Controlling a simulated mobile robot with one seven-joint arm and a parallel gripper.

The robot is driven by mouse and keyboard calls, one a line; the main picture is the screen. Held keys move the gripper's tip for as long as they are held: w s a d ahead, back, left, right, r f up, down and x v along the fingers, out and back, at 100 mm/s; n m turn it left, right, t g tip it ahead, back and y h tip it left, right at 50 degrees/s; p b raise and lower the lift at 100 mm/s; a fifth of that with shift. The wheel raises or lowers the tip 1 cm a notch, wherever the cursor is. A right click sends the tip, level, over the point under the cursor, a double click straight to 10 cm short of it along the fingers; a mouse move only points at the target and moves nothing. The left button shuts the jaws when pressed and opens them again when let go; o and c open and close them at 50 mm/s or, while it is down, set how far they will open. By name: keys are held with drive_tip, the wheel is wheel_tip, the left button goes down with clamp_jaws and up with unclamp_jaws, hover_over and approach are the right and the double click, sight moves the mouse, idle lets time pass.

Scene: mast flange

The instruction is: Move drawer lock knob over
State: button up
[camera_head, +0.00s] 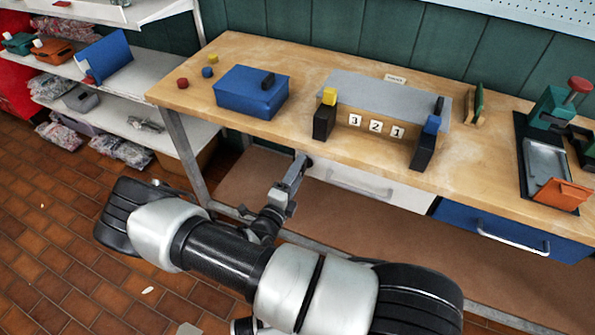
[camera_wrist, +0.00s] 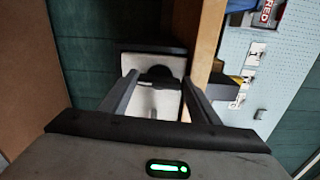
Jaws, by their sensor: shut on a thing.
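The white drawer (camera_head: 405,198) sits under the wooden bench top, with a bar handle on its front. The drawer lock knob (camera_head: 309,161) is a small dark piece at the left end of that drawer front. My gripper (camera_head: 302,162) reaches up to it from below left and is shut on it. In the wrist view, the round dark knob (camera_wrist: 157,73) lies between the two fingertips of my gripper (camera_wrist: 160,80), against the pale drawer front. The fingers partly hide it in the head view, and its turn angle cannot be told.
The bench top (camera_head: 220,55) overhangs just above my gripper. On it stand a blue box (camera_head: 250,95), a grey-topped stand numbered 3 2 1 (camera_head: 385,98) and a green press (camera_head: 550,115). A blue drawer (camera_head: 480,222) is at right. A bench leg (camera_head: 188,155) stands at left.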

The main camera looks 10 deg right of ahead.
drive_tip(key=shift+n, duration=0.5)
drive_tip(key=o, duration=1)
drive_tip(key=shift+o, duration=0.2)
drive_tip(key=v, duration=1.7)
drive_tip(key=shift+s, duration=0.2)
drive_tip(key=shift+a, duration=0.1)
